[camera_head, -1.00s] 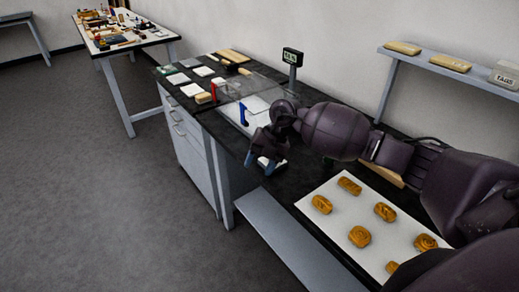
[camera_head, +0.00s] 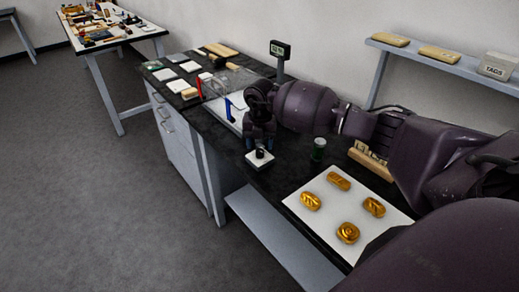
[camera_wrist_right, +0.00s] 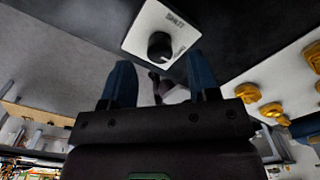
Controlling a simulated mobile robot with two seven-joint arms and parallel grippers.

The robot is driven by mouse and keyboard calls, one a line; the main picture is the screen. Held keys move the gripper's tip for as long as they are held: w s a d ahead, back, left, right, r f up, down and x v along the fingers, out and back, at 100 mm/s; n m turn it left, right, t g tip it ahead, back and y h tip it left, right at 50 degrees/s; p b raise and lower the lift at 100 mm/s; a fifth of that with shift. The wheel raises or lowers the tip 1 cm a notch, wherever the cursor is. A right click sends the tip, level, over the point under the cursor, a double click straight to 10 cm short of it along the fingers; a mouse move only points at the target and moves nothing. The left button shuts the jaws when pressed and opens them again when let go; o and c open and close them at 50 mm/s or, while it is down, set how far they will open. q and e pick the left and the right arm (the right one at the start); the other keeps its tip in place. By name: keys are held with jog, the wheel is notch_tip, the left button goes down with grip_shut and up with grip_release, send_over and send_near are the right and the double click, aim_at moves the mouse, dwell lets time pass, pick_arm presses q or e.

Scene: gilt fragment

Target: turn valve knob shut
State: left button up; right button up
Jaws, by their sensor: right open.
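The valve knob (camera_head: 260,153) is small, black and round, on a white square plate (camera_head: 252,165) at the front edge of the dark bench. In the right wrist view the knob (camera_wrist_right: 160,45) sits on its plate (camera_wrist_right: 144,29), beyond the fingertips, with small lettering beside it. My right gripper (camera_head: 260,143) points down just above the knob. In the right wrist view its two blue fingers (camera_wrist_right: 162,78) are spread apart with nothing between them, and no contact with the knob shows. My left gripper is out of view.
A white tray (camera_head: 326,220) with several golden pieces lies right of the plate. A clear panel and a blue-handled item (camera_head: 235,110) stand to the left. A shelf (camera_head: 440,62) is at the back right.

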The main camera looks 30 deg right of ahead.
aim_at(260, 153)
jog(key=shift+f, duration=1.45)
jog(key=c, duration=0.9)
jog(key=shift+c, duration=0.2)
